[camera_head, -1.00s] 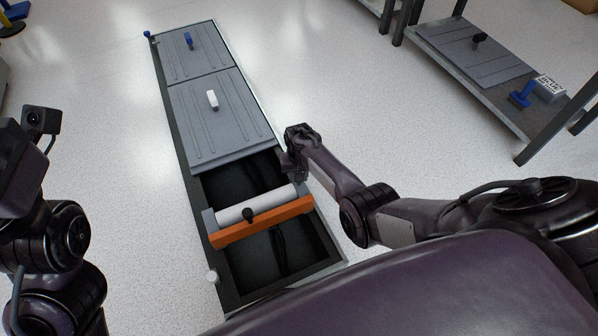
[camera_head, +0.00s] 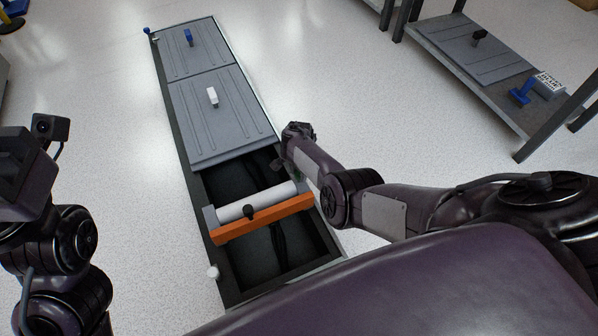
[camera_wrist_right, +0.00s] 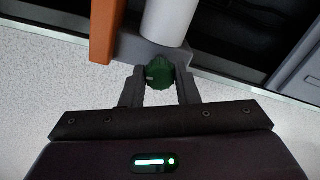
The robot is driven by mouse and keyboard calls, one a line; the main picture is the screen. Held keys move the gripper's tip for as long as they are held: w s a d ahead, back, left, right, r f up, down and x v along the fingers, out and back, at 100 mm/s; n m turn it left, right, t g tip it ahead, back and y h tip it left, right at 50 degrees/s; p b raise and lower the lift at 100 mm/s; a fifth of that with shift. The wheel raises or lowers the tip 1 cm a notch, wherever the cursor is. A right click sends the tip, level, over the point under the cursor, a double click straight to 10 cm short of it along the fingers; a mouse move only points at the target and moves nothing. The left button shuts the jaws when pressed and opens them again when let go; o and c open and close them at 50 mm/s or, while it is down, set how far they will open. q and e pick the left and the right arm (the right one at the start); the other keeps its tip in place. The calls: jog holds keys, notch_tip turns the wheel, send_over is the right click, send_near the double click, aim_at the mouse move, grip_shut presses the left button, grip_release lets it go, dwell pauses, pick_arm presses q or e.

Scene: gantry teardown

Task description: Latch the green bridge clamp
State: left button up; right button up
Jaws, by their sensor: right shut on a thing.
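The green bridge clamp (camera_wrist_right: 160,72) is a ribbed dark green knob at the end of the grey bridge. In the right wrist view it sits between the two fingers of my right gripper (camera_wrist_right: 160,88), which is shut on it. In the head view my right gripper (camera_head: 284,166) is at the right end of the bridge, and the arm largely hides the clamp there. The bridge has a white roller (camera_head: 256,202) and an orange bar (camera_head: 262,220) across the dark trough. My left arm is at the left edge of the head view; its fingers cannot be made out.
Grey cover panels (camera_head: 222,122) with a white handle (camera_head: 212,97) and a blue handle (camera_head: 188,38) close the far trough. A black knob (camera_head: 249,211) is on the bridge and a white knob (camera_head: 212,272) on the near left rim. A shelf (camera_head: 470,62) stands right; floor between is clear.

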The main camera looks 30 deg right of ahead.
jog(key=shift+m, duration=0.6)
jog(key=o, duration=1)
jog(key=shift+r, duration=0.15)
